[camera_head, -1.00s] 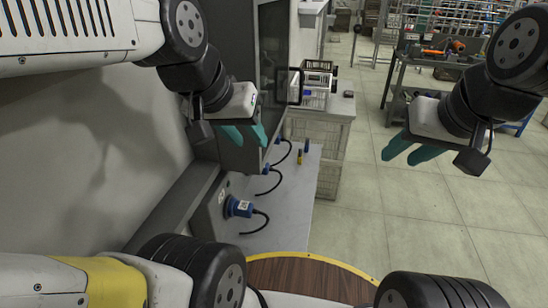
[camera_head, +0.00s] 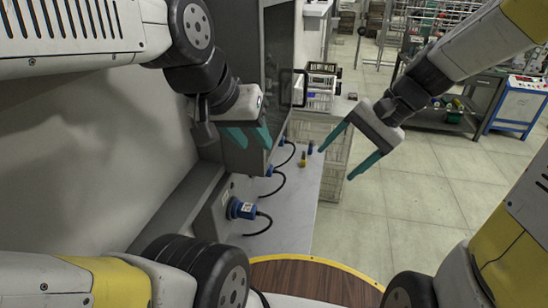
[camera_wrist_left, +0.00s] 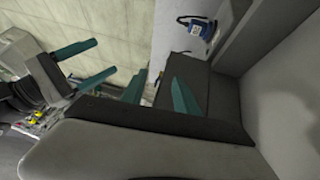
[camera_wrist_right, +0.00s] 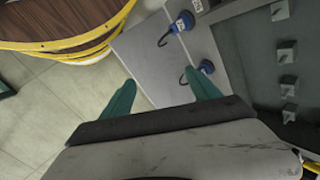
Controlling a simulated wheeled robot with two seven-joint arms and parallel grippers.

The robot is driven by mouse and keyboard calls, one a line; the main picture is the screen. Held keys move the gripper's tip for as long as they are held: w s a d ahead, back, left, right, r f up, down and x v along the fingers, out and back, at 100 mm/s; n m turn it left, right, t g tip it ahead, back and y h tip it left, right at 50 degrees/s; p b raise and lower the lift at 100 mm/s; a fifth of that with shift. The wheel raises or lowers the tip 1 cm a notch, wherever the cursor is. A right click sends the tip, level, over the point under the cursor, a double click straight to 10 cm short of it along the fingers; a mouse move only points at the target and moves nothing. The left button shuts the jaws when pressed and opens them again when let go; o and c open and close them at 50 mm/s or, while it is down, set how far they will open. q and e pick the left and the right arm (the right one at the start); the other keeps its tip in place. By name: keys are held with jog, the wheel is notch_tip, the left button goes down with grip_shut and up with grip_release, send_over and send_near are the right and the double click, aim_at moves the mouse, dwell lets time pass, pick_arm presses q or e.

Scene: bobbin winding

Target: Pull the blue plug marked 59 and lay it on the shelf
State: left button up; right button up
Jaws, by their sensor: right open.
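The nearest blue plug (camera_head: 241,209) sits in the grey panel on the left, with a white label too small to read and a black cable. Two more blue plugs (camera_head: 269,171) (camera_head: 281,142) sit further along the panel. The grey shelf (camera_head: 293,213) runs beside them. My left gripper (camera_head: 250,138) is open and empty above and beyond the nearest plug, which also shows in the left wrist view (camera_wrist_left: 199,28). My right gripper (camera_head: 336,164) is wide open and empty, right of the shelf. Plugs show ahead of it in the right wrist view (camera_wrist_right: 184,21).
A small yellow item (camera_head: 303,159) and a small blue item (camera_head: 310,147) stand at the shelf's far end. A wire crate (camera_head: 322,85) and a pale basket stack (camera_head: 325,130) are behind. A round wooden top (camera_head: 310,280) is in front. The floor to the right is free.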

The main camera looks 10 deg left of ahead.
jog(key=w+a+f+m+g+y, duration=0.3)
jog(key=w+a+f+m+y, duration=0.3)
jog(key=w+a+f, duration=0.3)
jog(key=m+t+y, duration=0.4)
jog(key=m+y, duration=0.2)
jog(key=m, duration=0.3)
send_near(273, 171)
jog(key=a, duration=0.4)
jog(key=shift+w, duration=0.4)
jog(key=shift+a, duration=0.1)
jog(key=shift+w+a, duration=0.15)
jog(key=shift+a, duration=4.25)
grip_shut()
